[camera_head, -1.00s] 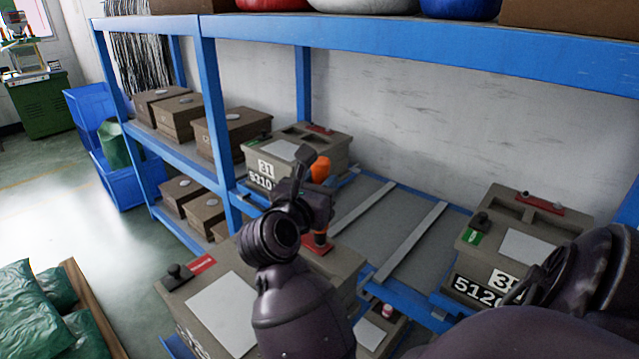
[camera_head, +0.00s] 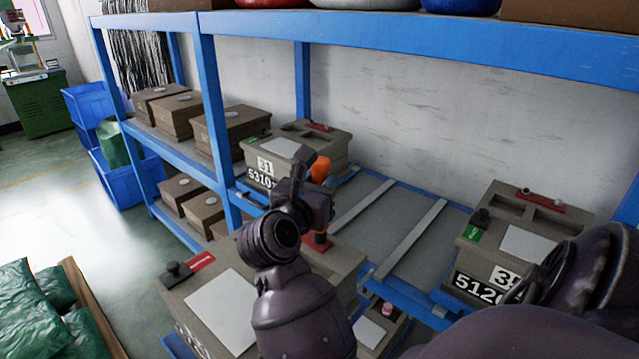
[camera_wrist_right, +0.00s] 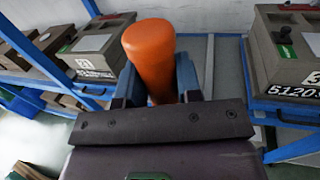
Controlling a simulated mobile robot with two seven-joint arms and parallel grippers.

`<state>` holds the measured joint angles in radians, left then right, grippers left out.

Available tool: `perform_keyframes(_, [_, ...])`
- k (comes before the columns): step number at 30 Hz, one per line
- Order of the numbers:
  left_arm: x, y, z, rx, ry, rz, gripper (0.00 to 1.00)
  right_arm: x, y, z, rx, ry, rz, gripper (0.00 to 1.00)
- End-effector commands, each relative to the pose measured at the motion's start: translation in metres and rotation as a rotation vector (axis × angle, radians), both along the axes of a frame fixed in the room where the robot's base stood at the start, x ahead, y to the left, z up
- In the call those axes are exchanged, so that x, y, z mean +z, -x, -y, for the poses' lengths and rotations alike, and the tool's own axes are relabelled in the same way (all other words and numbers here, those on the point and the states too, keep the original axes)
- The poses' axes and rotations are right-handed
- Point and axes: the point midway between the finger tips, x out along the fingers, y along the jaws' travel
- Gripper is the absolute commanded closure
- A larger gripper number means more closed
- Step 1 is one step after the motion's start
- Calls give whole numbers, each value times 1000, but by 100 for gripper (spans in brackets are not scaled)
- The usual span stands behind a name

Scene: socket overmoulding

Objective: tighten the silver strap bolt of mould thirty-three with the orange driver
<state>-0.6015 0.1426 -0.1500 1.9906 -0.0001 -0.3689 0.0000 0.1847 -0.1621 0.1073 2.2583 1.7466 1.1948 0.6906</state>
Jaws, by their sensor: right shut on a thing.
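My right gripper (camera_head: 308,190) is shut on the orange driver (camera_head: 320,170), whose thick handle (camera_wrist_right: 152,60) stands between the fingers in the right wrist view. The driver is roughly upright above the nearest mould (camera_head: 185,290), over its far red strap (camera_head: 318,246). The gripper and wrist hide the driver's shaft and most of that strap. I cannot see the silver bolt or whether the driver tip touches it. The nearest mould's number is cut off and unreadable. My left gripper is not in view.
Mould 31 (camera_head: 330,150) sits behind, and another numbered mould (camera_head: 515,215) stands at right. Between them is a bare grey shelf with light rails (camera_head: 410,228). Blue shelf uprights (camera_head: 215,120) and an upper beam (camera_head: 430,45) bound the space. Brown boxes (camera_head: 230,130) stand at left.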

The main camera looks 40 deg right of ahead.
Motion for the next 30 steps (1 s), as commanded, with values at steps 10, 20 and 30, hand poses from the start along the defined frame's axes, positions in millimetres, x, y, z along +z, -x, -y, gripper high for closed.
perform_keyframes(10, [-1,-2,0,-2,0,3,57,-5,0,0,-1,-5,-6,100])
perform_keyframes(20, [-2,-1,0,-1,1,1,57,-6,0,0,-1,-5,-6,100])
perform_keyframes(30, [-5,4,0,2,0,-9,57,-7,0,0,-2,-7,-8,100])
